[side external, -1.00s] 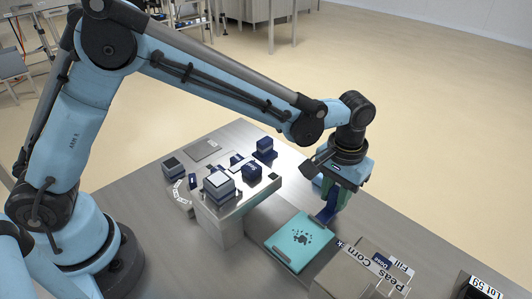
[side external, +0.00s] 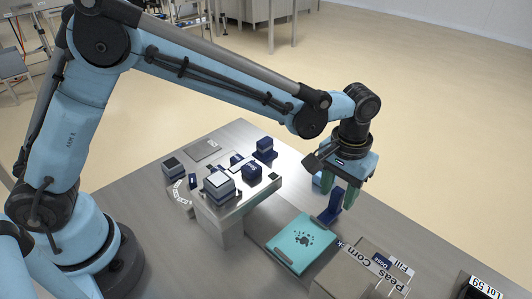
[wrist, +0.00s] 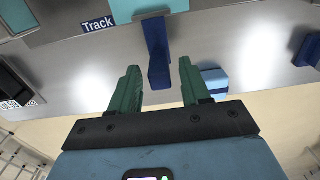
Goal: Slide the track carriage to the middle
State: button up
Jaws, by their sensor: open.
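A teal plate (side external: 290,236) with a dark splash mark lies flat on the table, right of the metal stand. I cannot tell whether it is the carriage. A dark blue upright post (side external: 334,207) stands at its far right edge; it also shows in the wrist view (wrist: 157,50), with a teal piece (wrist: 150,8) at its end. A "Track" label (wrist: 98,25) is beside it. My gripper (side external: 344,196) is open at the post. In the wrist view the two green fingers of my gripper (wrist: 158,68) are apart, with the post between them and gaps on both sides.
A metal stand (side external: 222,233) with dark blue and white blocks is left of the plate. Boxes marked Peas and Corn (side external: 345,272) stand close at the front right. A dark item marked Lot 59 (side external: 477,290) is at the right corner. The table's far edge lies just beyond my gripper.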

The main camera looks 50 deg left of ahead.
jog(key=shift+r, duration=2.75)
jog(key=shift+a, duration=0.1)
jog(key=s+a+r+t, duration=0.1)
jog(key=s+a+r, duration=0.1)
jog(key=a, duration=0.3)
jog(key=s+a+r+t, duration=0.1)
jog(key=s+a+t, duration=0.1)
jog(key=a, duration=0.4)
jog(key=s+a+r+t, duration=0.2)
jog(key=s+a, duration=0.2)
jog(key=a, duration=0.2)
jog(key=shift+s+r+h, duration=0.1)
jog(key=shift+r+h, duration=0.2)
jog(key=shift+r, duration=0.05)
jog(key=s+a+f+t, duration=0.2)
jog(key=s+a, duration=0.2)
jog(key=shift+s+a+f, duration=0.15)
jog(key=shift+s+a, duration=0.05)
jog(key=shift+a, duration=0.2)
